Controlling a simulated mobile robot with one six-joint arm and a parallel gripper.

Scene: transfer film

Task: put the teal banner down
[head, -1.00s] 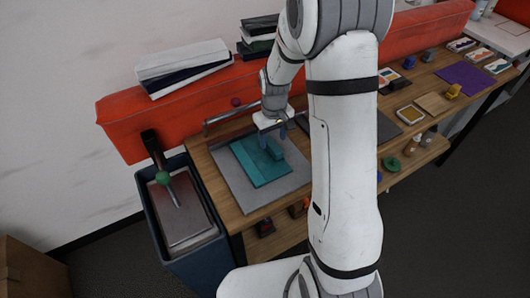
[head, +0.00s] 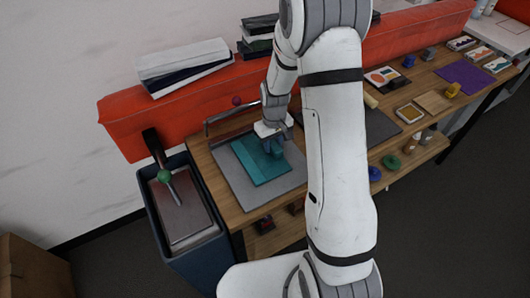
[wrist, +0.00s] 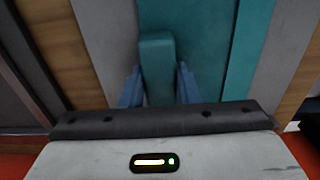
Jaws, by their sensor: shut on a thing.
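The teal banner (head: 258,164) appears as a flat teal sheet with a lighter strip along its left side. It lies over a grey mat (head: 288,184) on the left end of the wooden bench. A raised teal block stands on its upper part, and it looks like the banner's grip. My gripper (head: 279,143) is low over the banner, partly hidden by its own wrist. In the wrist view, the blue fingers of my gripper (wrist: 159,86) are on either side of the teal block (wrist: 157,58), shut on it. The teal sheet (wrist: 205,50) shows behind it. Whether its underside touches the mat everywhere is hidden.
A blue bin (head: 158,228) with a dark panel and a green knob stands left of the bench. A red padded rail (head: 190,100) runs behind, with a metal bar (head: 228,116) before it. Ink tins and cards lie farther right. My arm hides the bench's middle.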

